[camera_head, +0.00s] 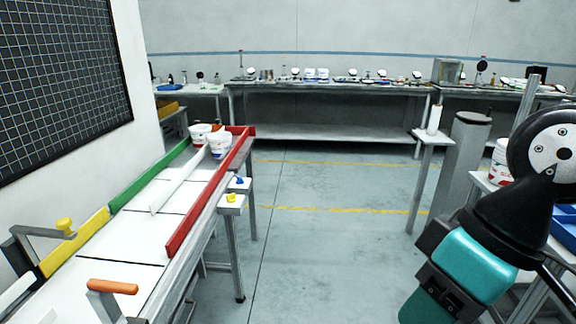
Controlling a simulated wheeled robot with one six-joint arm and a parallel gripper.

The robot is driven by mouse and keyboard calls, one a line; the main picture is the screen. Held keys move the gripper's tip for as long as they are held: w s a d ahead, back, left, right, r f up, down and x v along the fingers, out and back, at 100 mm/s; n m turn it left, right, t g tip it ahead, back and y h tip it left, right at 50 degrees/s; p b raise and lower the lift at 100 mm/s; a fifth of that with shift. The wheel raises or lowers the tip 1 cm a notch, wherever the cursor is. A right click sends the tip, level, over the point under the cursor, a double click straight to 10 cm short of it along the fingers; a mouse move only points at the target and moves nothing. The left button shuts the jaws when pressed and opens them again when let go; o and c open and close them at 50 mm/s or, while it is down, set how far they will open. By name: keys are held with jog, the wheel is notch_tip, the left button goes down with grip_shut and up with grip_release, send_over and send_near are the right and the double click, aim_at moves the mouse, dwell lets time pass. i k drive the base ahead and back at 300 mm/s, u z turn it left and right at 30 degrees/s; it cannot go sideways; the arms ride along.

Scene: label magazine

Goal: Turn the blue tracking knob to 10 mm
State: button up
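A small blue knob (239,180) sits on a white block at the right side of the conveyor-like table, past the red rail. It is small in the view, and I cannot read any millimetre scale or setting on it. A yellow knob (231,197) sits on a similar white block just in front of it. My arm, black and teal, fills the lower right, well apart from the blue knob. The fingers of my gripper do not show.
The table (115,240) carries a green rail (150,178), a red rail (207,200) and white tubs (220,146). An orange handle (112,286) and a yellow knob (65,226) stand nearer. Open floor (320,240) lies right of the table. Workbenches line the back.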

aim_at(239, 181)
jog(key=z, duration=0.3)
jog(key=i, duration=1.6)
jog(key=u, duration=1.25)
jog(key=i, duration=0.65)
jog(key=u, duration=0.6)
